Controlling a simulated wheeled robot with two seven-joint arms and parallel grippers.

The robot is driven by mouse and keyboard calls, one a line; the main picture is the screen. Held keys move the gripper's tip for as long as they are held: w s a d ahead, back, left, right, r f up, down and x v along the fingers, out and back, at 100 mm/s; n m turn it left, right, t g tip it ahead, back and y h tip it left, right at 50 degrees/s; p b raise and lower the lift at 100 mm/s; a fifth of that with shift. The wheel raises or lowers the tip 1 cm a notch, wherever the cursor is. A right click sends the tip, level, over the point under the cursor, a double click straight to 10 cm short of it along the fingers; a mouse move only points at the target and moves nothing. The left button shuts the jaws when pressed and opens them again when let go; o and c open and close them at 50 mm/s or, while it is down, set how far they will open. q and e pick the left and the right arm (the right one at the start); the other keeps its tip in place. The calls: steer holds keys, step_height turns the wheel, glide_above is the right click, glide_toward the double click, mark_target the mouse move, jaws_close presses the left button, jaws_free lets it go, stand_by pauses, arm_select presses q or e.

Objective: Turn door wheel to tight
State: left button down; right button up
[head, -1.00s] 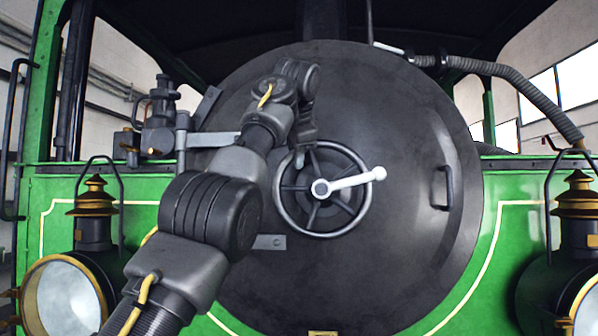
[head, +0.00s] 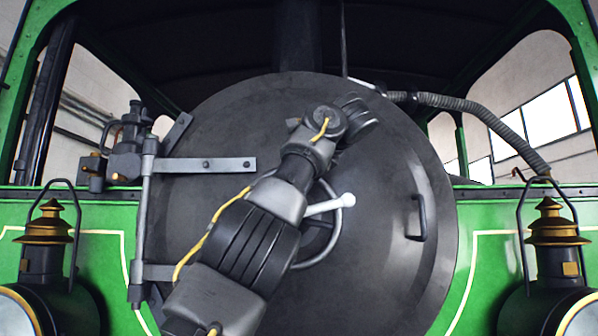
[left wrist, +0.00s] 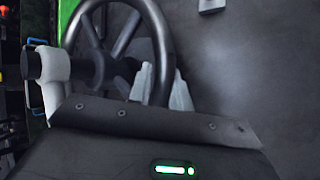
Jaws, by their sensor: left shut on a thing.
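The door wheel (head: 338,228) is a dark metal ring with spokes at the middle of the round black door (head: 390,160). My left arm covers much of it in the head view. A white lever (head: 330,206) points right and slightly up from its hub. In the left wrist view the wheel's rim (left wrist: 158,35) passes between the pale fingers of my left gripper (left wrist: 163,88), which is shut on it. In the head view the fingers are hidden, with the wrist above the wheel. My right gripper is not in view.
A door handle (head: 419,218) is on the right of the door, and hinge straps (head: 215,164) are on the left. Brass-topped lamps stand at left (head: 48,232) and right (head: 552,235). A ribbed hose (head: 480,108) runs at upper right.

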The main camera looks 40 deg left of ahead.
arm_select(q)
steer(key=shift+w+d+r+m+y, duration=0.1)
steer(key=shift+d+r+m+y, duration=0.2)
steer(key=shift+d+r+y, duration=0.1)
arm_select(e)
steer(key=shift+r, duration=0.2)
arm_select(q)
steer(key=shift+w+f, duration=0.1)
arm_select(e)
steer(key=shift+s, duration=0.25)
arm_select(q)
steer(key=c, duration=1.6)
jaws_free()
steer(key=shift+o, duration=1.1)
steer(key=shift+w+f, duration=0.1)
steer(key=shift+w, duration=0.05)
steer(key=shift+o, duration=0.4)
steer(key=shift+w+d+f, duration=0.15)
steer(key=shift+d, duration=0.05)
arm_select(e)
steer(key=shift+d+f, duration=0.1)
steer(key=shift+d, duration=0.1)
